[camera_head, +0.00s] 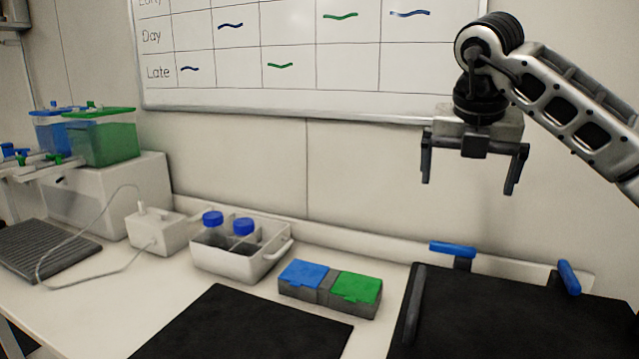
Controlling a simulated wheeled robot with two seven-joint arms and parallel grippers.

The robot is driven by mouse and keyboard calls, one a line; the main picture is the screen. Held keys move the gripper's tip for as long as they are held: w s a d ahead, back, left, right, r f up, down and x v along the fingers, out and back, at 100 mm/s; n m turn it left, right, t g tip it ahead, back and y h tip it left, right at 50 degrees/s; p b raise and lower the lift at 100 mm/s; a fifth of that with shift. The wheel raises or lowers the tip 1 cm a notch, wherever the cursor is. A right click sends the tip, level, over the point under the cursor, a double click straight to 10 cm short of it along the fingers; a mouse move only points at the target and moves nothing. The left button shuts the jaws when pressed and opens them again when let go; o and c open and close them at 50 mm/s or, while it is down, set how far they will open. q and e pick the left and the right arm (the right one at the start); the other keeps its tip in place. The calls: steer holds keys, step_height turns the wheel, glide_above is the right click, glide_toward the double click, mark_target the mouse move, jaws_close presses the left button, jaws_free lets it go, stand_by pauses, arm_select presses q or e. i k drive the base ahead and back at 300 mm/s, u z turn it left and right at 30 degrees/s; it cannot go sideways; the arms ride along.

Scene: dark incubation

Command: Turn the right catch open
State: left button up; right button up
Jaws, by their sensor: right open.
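The right catch (568,277) is a blue lever at the back right of a black box-like piece (520,318). It points obliquely, its upper end leaning to the left. The left catch (452,249) is a similar blue lever that lies nearly level across its dark post. My right gripper (468,185) is open and empty, fingers pointing down. It is in the air in front of the wall, above the catches in the picture and touching neither. My left gripper is out of view.
A black bar (413,303) stands along the black piece's left side. Left of it are a block with blue and green lids (328,287), a white caddy (240,258) with blue-capped bottles, and a black mat (245,325). A whiteboard (300,101) hangs behind.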

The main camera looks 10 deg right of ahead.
mark_target(572, 284)
steer(key=k, duration=1)
